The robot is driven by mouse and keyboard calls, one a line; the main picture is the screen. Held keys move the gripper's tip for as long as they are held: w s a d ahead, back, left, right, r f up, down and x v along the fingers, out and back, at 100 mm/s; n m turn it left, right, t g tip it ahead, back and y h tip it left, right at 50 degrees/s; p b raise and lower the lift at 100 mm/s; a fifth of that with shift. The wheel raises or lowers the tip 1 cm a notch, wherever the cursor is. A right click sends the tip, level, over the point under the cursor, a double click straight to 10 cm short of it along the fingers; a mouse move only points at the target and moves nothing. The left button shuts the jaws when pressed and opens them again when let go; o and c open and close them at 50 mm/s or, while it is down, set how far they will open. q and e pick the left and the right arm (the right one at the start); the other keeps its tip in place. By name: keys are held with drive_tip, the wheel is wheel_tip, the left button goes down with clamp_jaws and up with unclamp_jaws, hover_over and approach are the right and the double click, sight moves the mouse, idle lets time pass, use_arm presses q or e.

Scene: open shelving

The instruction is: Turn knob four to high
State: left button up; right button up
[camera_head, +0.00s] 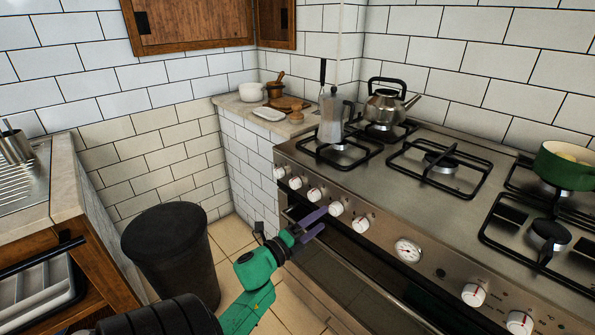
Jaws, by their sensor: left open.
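A row of white knobs runs along the steel front panel of the stove (385,236). Counting from the left, the fourth knob (336,208) is just right of my left gripper's fingertips. The third knob (313,194) is above the gripper, and the fifth knob (361,224) is farther right. My left gripper (322,220), with purple fingers on a green arm, is open and empty in front of the panel. I cannot tell whether a finger touches the fourth knob. Its marks are too small to read. My right gripper is not in view.
A round dial (408,250) and two more knobs (473,295) sit farther right on the panel. A moka pot (332,115), a kettle (387,104) and a green pot (565,165) stand on the stove. A dark bin (165,250) stands on the floor at left.

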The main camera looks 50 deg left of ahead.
use_arm(q)
drive_tip(key=s, duration=1)
drive_tip(key=shift+f, duration=0.25)
drive_tip(key=shift+f, duration=0.1)
drive_tip(key=s+d+f+n+g, duration=0.2)
drive_tip(key=f+n+g, duration=0.15)
drive_tip(key=f, duration=0.85)
drive_tip(key=s+d+f+n+g+y, duration=0.15)
drive_tip(key=f+n, duration=0.35)
drive_tip(key=f, duration=0.6)
drive_tip(key=s+d+f+n+g, duration=0.2)
drive_tip(key=f+n+g, duration=0.2)
drive_tip(key=f, duration=0.8)
drive_tip(key=s+d+f+n+g+h, duration=0.15)
drive_tip(key=s+d+f+g, duration=0.25)
drive_tip(key=s+f, duration=0.4)
drive_tip(key=s+d+f+n+g, duration=0.35)
drive_tip(key=s+f, duration=0.25)
drive_tip(key=s, duration=0.4)
wheel_tip(320, 180, up, 13)
drive_tip(key=s+g+p, duration=0.1)
drive_tip(key=p, duration=1.2)
drive_tip(key=shift+s+d, duration=0.15)
drive_tip(key=shift+s, duration=0.25)
